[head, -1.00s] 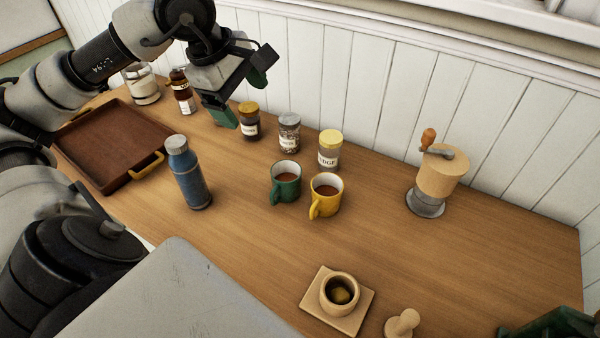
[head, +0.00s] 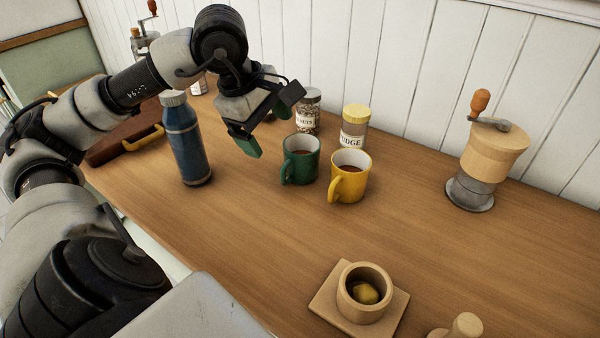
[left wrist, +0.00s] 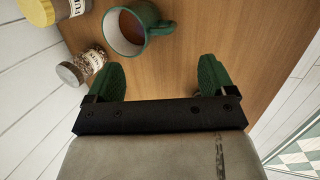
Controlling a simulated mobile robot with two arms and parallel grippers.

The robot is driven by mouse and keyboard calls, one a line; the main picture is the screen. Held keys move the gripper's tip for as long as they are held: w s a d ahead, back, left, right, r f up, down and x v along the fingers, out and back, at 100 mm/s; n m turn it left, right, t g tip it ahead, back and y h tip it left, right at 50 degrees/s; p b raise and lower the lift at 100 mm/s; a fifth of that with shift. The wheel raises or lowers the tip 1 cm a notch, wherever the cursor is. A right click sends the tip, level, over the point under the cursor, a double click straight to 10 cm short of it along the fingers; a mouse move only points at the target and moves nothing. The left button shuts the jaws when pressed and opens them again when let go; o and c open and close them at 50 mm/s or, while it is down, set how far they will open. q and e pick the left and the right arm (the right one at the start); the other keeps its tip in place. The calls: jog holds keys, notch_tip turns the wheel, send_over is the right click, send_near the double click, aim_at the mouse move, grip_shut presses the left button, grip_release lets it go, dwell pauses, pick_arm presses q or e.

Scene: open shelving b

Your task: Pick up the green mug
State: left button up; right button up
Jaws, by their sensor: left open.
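The green mug (head: 299,160) stands upright on the wooden counter, with brown liquid inside and its handle toward the lower left in the head view. My left gripper (head: 265,131) is open and empty, above and just left of the mug. In the left wrist view the mug (left wrist: 131,32) lies beyond the open green fingers (left wrist: 160,72), nearer the left one, with its handle to the right. The fingers do not hold it. My right gripper does not show in the head view now.
A yellow mug (head: 348,177) stands close at the green mug's right. Jars (head: 354,127) stand behind both mugs. A blue bottle (head: 184,141) stands at the left, a wooden grinder (head: 484,164) at the right. A wooden mortar (head: 364,291) is in front. The counter between is clear.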

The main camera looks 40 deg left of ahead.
aim_at(287, 162)
pick_arm(q)
jog(key=x, duration=0.9)
jog(key=shift+w+d+f+b, duration=0.15)
jog(key=shift+d+f+b, duration=0.1)
jog(key=shift+f+b, duration=0.15)
jog(key=shift+w+f, duration=0.1)
jog(key=shift+f, duration=0.15)
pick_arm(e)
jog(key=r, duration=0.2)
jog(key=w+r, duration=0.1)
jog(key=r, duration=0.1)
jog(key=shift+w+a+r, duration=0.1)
pick_arm(q)
jog(key=c, duration=1.4)
